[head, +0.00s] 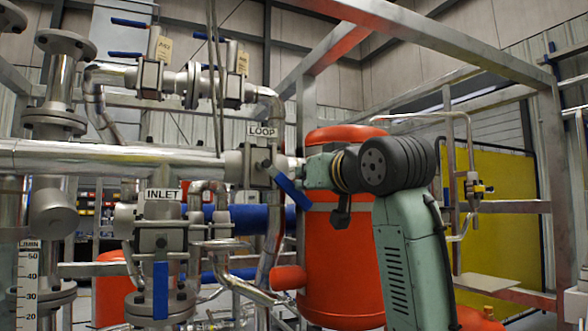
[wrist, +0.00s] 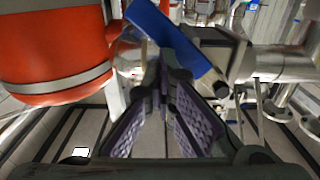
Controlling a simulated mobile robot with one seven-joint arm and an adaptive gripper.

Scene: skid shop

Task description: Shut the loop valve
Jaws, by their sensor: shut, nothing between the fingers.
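The loop valve (head: 258,165) sits on the horizontal silver pipe under a LOOP label (head: 262,130). Its blue handle (head: 293,192) slants down to the right, neither in line with the pipe nor square to it. In the wrist view the blue handle (wrist: 172,38) runs diagonally across the top middle, close to my fingertips. My gripper (wrist: 165,68) is shut and empty, its tips at the handle's near side; I cannot tell whether they touch it. In the head view my gripper (head: 297,170) reaches in from the right, its tips partly hidden near the valve.
An orange tank (head: 342,250) stands behind my arm; it also shows in the wrist view (wrist: 55,50). The INLET valve's blue handle (head: 160,290) hangs down at lower left. More blue-handled valves (head: 150,75) are above. Grey frame beams (head: 430,40) cross overhead.

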